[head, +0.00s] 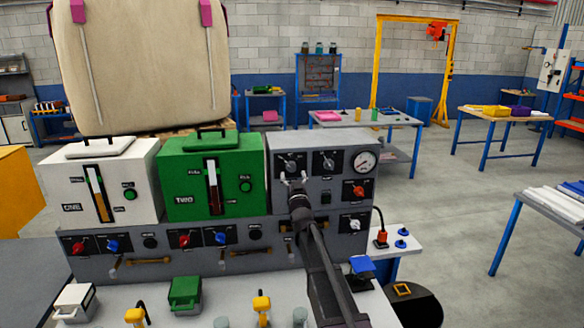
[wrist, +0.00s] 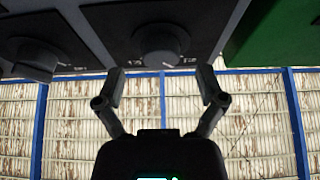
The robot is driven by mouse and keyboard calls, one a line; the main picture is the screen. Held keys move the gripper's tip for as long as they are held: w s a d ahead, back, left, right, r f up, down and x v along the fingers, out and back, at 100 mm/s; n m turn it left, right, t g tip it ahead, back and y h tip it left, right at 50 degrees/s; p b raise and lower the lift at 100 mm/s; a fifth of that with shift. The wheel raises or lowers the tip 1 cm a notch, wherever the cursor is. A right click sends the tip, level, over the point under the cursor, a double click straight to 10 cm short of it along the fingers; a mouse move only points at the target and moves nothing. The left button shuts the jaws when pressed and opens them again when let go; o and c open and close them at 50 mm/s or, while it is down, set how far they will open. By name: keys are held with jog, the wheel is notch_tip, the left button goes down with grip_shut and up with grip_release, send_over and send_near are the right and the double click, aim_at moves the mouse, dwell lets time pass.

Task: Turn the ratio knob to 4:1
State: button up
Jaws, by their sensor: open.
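A grey control unit (head: 345,205) stands at the right end of the bench panel. Two dark knobs sit side by side on its upper face: the left knob (head: 291,165) and the right knob (head: 328,161). I cannot read which one is labelled ratio. My gripper (head: 293,179) is in front of and just below the left knob, open and empty. In the wrist view, that knob (wrist: 160,45) lies centred beyond the spread fingers (wrist: 162,82), apart from them, with small unclear marks beside it. The other knob (wrist: 36,60) is at the left there.
A round gauge (head: 365,160), a red knob (head: 358,190) and a white knob (head: 355,222) are right of the knobs. The green unit (head: 180,208) stands close on the left. My arm hides part of the lower panel. The bench front holds small coloured parts.

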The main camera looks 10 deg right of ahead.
aim_at(291, 167)
jog(key=shift+p+x, duration=0.3)
jog(key=shift+x, duration=0.95)
jog(key=c, duration=1.2)
jog(key=shift+o, duration=0.3)
jog(key=shift+a+m+h, duration=0.1)
jog(key=shift+m+h, duration=0.3)
jog(key=shift+m, duration=0.3)
jog(key=m+h, duration=0.1)
jog(key=m, duration=0.1)
jog(key=m+h+p, duration=0.1)
jog(key=m, duration=0.2)
jog(key=shift+r+m+h, duration=0.15)
jog(key=shift+m+h, duration=0.15)
jog(key=shift+a+m+g+h+p, duration=0.1)
jog(key=shift+m+g+h+p, duration=0.35)
jog(key=shift+m, duration=0.95)
jog(key=shift+m+g+h+p, duration=0.2)
jog(key=shift+m+g+h, duration=0.45)
jog(key=shift+m, duration=0.75)
jog(key=o, duration=1.1)
